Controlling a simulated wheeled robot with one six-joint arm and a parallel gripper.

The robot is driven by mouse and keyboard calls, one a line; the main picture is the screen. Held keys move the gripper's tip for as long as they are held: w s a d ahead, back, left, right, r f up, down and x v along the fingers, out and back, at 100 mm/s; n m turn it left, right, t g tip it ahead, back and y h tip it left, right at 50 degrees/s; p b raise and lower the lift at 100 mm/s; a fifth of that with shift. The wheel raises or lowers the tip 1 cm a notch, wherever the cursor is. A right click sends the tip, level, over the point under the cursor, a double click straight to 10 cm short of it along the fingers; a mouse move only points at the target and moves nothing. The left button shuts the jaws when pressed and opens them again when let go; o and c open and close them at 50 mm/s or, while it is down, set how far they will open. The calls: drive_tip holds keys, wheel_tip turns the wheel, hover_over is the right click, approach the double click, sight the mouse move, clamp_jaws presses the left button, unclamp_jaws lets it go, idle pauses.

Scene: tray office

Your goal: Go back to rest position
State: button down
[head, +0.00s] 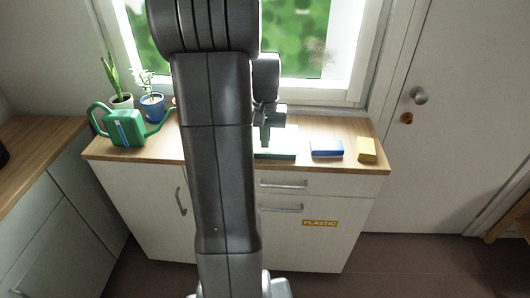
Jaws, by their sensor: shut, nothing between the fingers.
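My arm rises through the middle of the head view and hides part of the cabinet and its top. My gripper (266,142) shows just right of the arm link, pointing down over the wooden top. It looks shut and empty. It is close above a dark green flat item (280,156), partly hidden behind my arm. I cannot tell whether the gripper touches it.
A green watering can (125,128), a plant in a blue pot (152,106) and another potted plant (121,101) stand at left. A door (460,110) is at right.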

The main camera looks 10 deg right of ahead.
drive_tip(key=shift+w+r, duration=0.1)
drive_tip(key=shift+r, duration=0.7)
drive_tip(key=shift+f, duration=0.1)
